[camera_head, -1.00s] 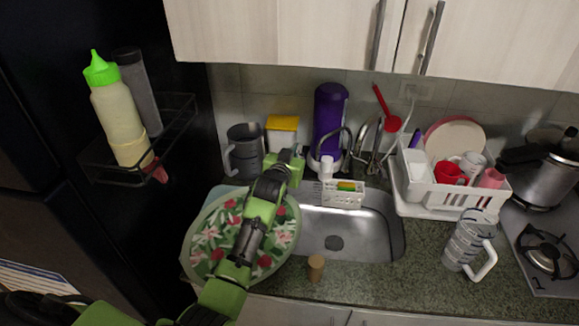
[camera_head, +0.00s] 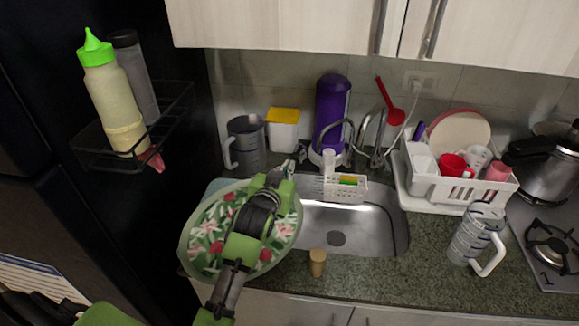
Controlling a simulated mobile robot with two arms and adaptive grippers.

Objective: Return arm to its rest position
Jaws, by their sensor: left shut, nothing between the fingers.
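My left arm is green and black and reaches in from the bottom left of the head view. My left gripper (camera_head: 284,170) is at its far end, above the back edge of a floral tray (camera_head: 205,215). It is shut and empty. The arm covers part of the tray. My right gripper does not show.
A grey jug (camera_head: 246,145) and a yellow-lidded container (camera_head: 283,130) stand behind the gripper. The sink (camera_head: 365,230) is to the right, with a small cork-coloured jar (camera_head: 318,262) in front. A dish rack (camera_head: 450,188) and clear mug (camera_head: 474,238) stand farther right. A bottle rack (camera_head: 100,160) is at left.

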